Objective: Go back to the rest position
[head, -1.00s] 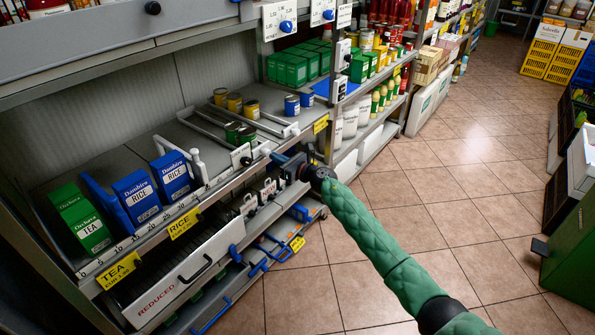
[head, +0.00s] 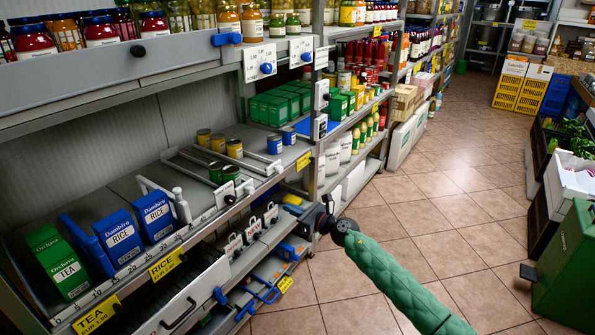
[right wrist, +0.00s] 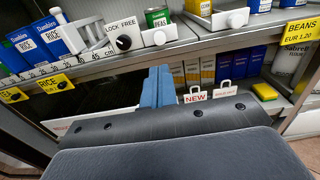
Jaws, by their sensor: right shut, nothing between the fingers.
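My right arm, in a green quilted sleeve (head: 400,285), reaches up from the bottom right of the head view. Its gripper (head: 306,224) is at the right end of the shelf unit's lower part, in front of the shelf edge. In the right wrist view its two blue-grey fingers (right wrist: 157,88) are pressed together and hold nothing. They point toward the shelf front, below the edge carrying the price tags. Part of the gripper is dark and small in the head view. My left gripper is in neither view.
The shelf (head: 215,215) carries a green tea box (head: 60,262), blue rice boxes (head: 153,217) and several cans. Small white-handled cards (right wrist: 195,94) stand on the lower level. A green bin (head: 568,265) stands at right. The tiled floor (head: 450,205) between is clear.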

